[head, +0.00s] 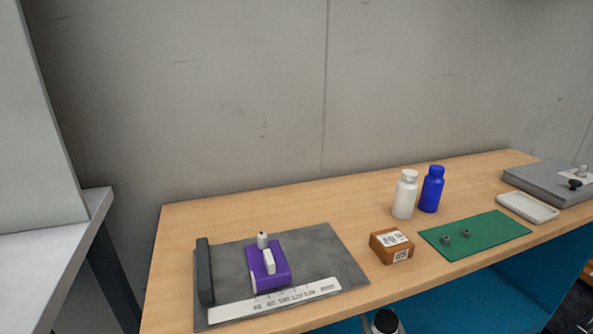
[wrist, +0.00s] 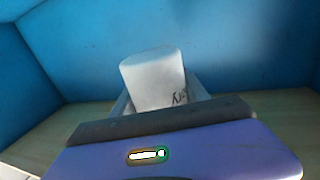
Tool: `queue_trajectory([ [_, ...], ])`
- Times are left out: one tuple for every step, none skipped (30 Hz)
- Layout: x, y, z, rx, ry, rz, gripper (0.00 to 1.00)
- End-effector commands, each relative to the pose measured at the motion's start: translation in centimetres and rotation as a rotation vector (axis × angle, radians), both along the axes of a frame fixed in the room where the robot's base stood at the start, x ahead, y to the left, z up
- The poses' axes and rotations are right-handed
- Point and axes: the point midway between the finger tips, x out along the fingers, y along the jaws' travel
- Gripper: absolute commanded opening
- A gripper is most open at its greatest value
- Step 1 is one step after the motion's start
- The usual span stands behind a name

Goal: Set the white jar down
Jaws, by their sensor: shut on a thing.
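In the wrist view, a white, round-edged object (wrist: 152,78) with dark lettering is between the fingers of my gripper (wrist: 158,98). I take it for the white jar, though only part of its body shows. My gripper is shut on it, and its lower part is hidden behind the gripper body. Blue panels and a wood-coloured strip lie behind it. In the head view, a white bottle-shaped jar (head: 404,197) stands upright at the back of the wooden table, beside a blue jar (head: 432,190).
The wooden table (head: 190,218) holds a grey mat (head: 330,258) with a purple block (head: 270,275), a brown box (head: 391,246) with printed labels, and a green mat (head: 490,232) with small parts. A white tray (head: 527,207) and grey case (head: 550,182) stand right.

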Motion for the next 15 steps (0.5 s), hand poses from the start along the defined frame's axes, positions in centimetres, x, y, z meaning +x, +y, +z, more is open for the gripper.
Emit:
queue_trajectory([
  [-0.5, 0.5, 0.2, -0.003, 0.000, 0.011, 0.04],
  [-0.7, 0.6, 0.3, -0.004, 0.000, 0.014, 0.04],
  [-1.1, 0.7, 0.5, -0.004, 0.000, 0.017, 0.04],
  [-1.2, 0.7, 0.5, -0.001, 0.001, 0.016, 0.04],
  [-1.3, 0.7, 0.5, 0.000, 0.001, 0.017, 0.04],
  [-1.5, 0.8, 0.6, -0.001, 0.001, 0.018, 0.04],
  [-1.6, 0.8, 0.6, 0.000, 0.001, 0.019, 0.04],
  [-1.7, 0.8, 0.6, 0.000, 0.001, 0.020, 0.04],
  [-1.9, 0.8, 0.7, -0.001, 0.001, 0.020, 0.04],
  [-2.0, 0.8, 0.8, -0.001, 0.000, 0.021, 0.04],
  [-2.1, 0.8, 0.8, 0.000, 0.000, 0.020, 0.04],
  [-2.2, 0.8, 0.8, 0.001, 0.000, 0.021, 0.04],
  [-2.3, 0.8, 0.8, 0.001, 0.000, 0.021, 0.04],
  [-2.4, 0.9, 0.8, 0.000, 0.000, 0.022, 0.04],
  [-2.5, 0.8, 0.8, 0.001, 0.000, 0.021, 0.04],
])
